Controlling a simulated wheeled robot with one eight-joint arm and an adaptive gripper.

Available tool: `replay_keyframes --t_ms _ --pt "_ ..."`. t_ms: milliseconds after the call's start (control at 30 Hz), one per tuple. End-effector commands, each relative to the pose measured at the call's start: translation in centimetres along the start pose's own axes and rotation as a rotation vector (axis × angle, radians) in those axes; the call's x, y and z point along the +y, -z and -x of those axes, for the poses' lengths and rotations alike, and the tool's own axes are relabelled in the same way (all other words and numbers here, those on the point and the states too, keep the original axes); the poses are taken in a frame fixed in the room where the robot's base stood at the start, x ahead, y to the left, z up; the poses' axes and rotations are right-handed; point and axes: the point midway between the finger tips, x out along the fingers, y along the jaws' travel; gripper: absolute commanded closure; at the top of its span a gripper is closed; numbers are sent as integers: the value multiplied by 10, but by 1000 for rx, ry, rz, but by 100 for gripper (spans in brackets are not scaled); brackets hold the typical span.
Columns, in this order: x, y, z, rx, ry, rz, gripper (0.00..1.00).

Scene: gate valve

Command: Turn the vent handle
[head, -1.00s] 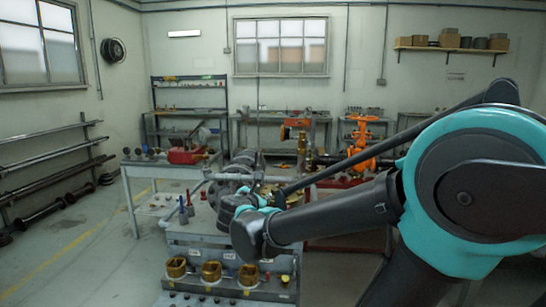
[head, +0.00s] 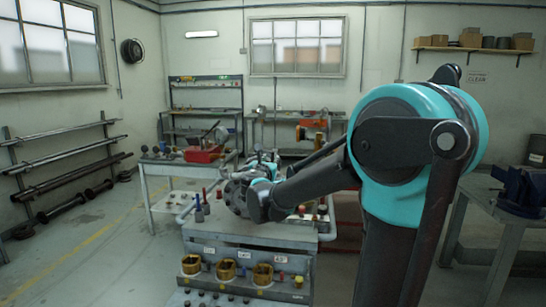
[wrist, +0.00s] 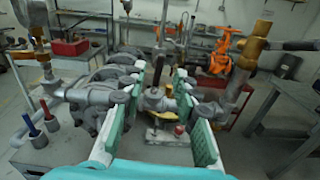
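In the wrist view my gripper (wrist: 168,82) is open, its two teal fingers wide apart. A grey metal fitting (wrist: 155,100) with a thin upright stem (wrist: 161,50) shows between the fingers; I see no finger closed on it. I cannot tell for sure which part is the vent handle. A yellow round part (wrist: 172,115) and a small red knob (wrist: 180,130) show lower between the fingers. Grey pipework (wrist: 75,95) lies to the left of the fingers. In the head view the gripper is mostly hidden behind my arm, above the grey cart (head: 255,232).
Blue- and red-handled tools (wrist: 35,130) stand at the left. An orange valve (wrist: 222,50) and a brass-coloured pipe fitting (wrist: 250,55) are at the right. A red toolbox (head: 205,154) sits on a bench behind. Floor left of the cart is clear.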

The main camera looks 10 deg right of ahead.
Motion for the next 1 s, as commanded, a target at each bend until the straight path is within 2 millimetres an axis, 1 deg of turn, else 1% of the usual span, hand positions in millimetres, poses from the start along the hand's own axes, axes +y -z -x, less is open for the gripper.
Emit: replay_keyframes --t_ms 33,100,200,333,500,767,867,1000 --pt "-1 0 -12 0 3 0 70" --pt "-1 0 -24 0 3 0 70" --pt "-1 0 -40 0 3 -1 70" --pt "0 0 -54 0 1 -1 70" --pt "0 0 -62 0 1 -1 70" --pt "0 0 -63 0 0 -1 70" --pt "0 0 -63 0 0 -1 81" --pt "0 0 -63 0 0 -1 98"
